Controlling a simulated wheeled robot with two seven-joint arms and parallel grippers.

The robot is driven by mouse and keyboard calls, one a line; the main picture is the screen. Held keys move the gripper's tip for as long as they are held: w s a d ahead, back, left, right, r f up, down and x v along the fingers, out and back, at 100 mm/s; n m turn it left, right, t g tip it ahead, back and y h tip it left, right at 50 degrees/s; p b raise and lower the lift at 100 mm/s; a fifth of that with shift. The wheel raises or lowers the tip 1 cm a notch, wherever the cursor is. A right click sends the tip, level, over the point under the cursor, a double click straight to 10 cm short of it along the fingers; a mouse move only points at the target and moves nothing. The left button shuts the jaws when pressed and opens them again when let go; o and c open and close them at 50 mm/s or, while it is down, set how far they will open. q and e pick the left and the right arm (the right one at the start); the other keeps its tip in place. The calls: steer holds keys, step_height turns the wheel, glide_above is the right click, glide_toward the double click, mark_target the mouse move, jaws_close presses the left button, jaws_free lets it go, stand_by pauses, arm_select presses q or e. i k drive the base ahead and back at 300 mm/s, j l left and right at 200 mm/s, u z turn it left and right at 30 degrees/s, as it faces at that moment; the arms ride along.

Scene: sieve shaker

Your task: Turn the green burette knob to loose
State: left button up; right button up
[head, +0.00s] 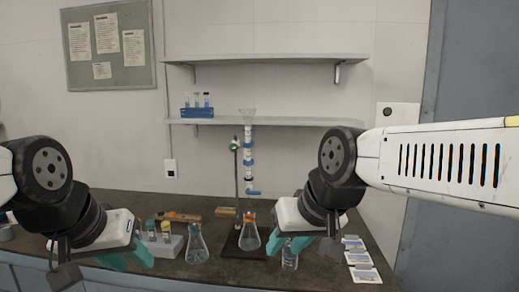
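The green knob (234,146) is small and sits on the upper part of the upright stand rod, beside the burette (249,160). The burette is a clear upright tube with blue bands and a funnel-shaped top. A blue stopcock (254,193) shows near its lower end. My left gripper (126,258) has teal fingers spread apart and empty, low at the left, well away from the knob. My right gripper (303,248) has teal fingers that look apart, low and to the right of the stand. Neither gripper touches the knob.
A flask with an orange neck (249,238) stands under the burette, with another flask (196,247) to its left. A bottle (290,256) is by my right gripper. A grey block with vials (165,245) is near my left gripper. Shelves (285,122) hang behind.

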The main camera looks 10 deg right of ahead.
mark_target(234, 147)
steer(key=i+j+z, duration=0.1)
steer(key=j+z, duration=0.25)
steer(key=i+j+z, duration=0.1)
steer(key=j+z, duration=0.6)
steer(key=i+j, duration=0.1)
steer(key=j, duration=0.2)
steer(key=i+j+z, duration=0.15)
steer(key=j, duration=0.2)
steer(key=i+j, duration=0.1)
steer(key=j, duration=0.25)
steer(key=i+j+z, duration=0.15)
steer(key=j, duration=0.15)
steer(key=k, duration=0.05)
